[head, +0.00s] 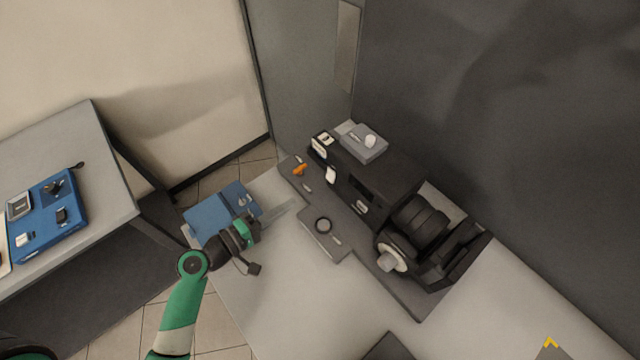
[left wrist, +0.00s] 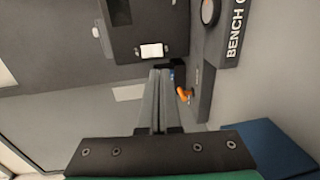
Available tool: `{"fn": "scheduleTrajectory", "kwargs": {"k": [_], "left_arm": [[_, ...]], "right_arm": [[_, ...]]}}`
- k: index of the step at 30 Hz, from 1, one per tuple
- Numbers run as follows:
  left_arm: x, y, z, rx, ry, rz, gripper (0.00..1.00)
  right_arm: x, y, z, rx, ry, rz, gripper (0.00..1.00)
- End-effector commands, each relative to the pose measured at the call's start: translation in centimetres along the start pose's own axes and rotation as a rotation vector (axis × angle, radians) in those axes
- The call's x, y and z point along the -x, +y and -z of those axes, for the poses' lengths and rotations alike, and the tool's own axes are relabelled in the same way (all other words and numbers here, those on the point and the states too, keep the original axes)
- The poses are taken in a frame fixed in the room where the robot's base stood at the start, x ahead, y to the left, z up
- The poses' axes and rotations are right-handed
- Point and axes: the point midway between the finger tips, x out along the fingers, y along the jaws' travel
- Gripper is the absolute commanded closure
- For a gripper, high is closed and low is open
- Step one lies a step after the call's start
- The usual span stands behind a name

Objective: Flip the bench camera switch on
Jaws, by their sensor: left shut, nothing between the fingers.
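The bench camera (head: 375,180) is a black machine with a large lens on a dark base plate, on a pale bench. A small orange switch lever (head: 300,168) stands at the plate's far left end. In the left wrist view the orange lever (left wrist: 184,94) is just right of my fingertips, beside a panel (left wrist: 228,45) lettered "BENCH C", cut off by the frame. I cannot tell the switch's position. My left gripper (head: 293,205) is shut and empty, its fingers pointing towards the plate; its shut fingers (left wrist: 160,72) also show in the left wrist view. My right gripper is out of view.
A table (head: 110,170) with a blue device (head: 45,215) stands left. Grey walls rise behind.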

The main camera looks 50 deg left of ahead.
Motion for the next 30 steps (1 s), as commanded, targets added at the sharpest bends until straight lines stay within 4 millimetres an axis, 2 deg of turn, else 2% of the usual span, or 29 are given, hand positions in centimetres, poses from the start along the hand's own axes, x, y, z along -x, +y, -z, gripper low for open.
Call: {"fn": "scheduleTrajectory", "kwargs": {"k": [9,15,20,30], "left_arm": [[-7.1,0.1,-0.1,-0.003,-0.004,-0.001,1.0],[-10.2,0.0,0.0,-0.001,-0.001,0.0,1.0],[-11.1,0.0,0.0,-0.001,0.0,0.0,1.0],[-11.1,-0.1,0.0,-0.001,0.001,-0.002,1.0]], "right_arm": [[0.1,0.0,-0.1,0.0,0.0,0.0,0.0],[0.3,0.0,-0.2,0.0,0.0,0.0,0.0],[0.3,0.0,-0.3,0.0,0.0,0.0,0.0],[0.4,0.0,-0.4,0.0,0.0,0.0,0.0]]}}
